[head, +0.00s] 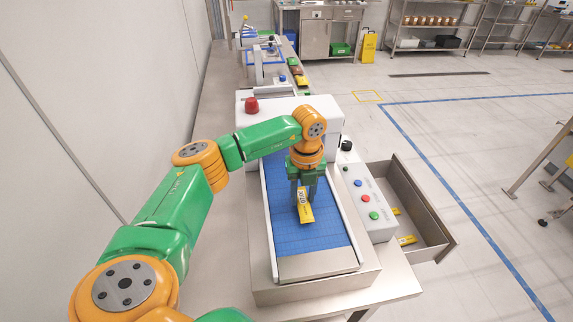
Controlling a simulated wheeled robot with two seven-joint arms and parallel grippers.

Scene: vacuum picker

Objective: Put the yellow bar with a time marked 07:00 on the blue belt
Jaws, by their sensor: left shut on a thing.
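My left gripper (306,192) reaches in over the blue belt (290,239) with its fingers pointing down. It is shut on a yellow bar (306,214) with a white label. The print on the label is too small to read surely. The bar is over the middle of the belt. I cannot tell whether it touches the belt surface. My right gripper is not in view.
An open metal drawer (447,243) to the right of the belt holds yellow bars (407,240). A control panel (368,205) with coloured buttons lies between belt and drawer. A white machine housing (328,109) with a red knob (251,105) stands behind the arm.

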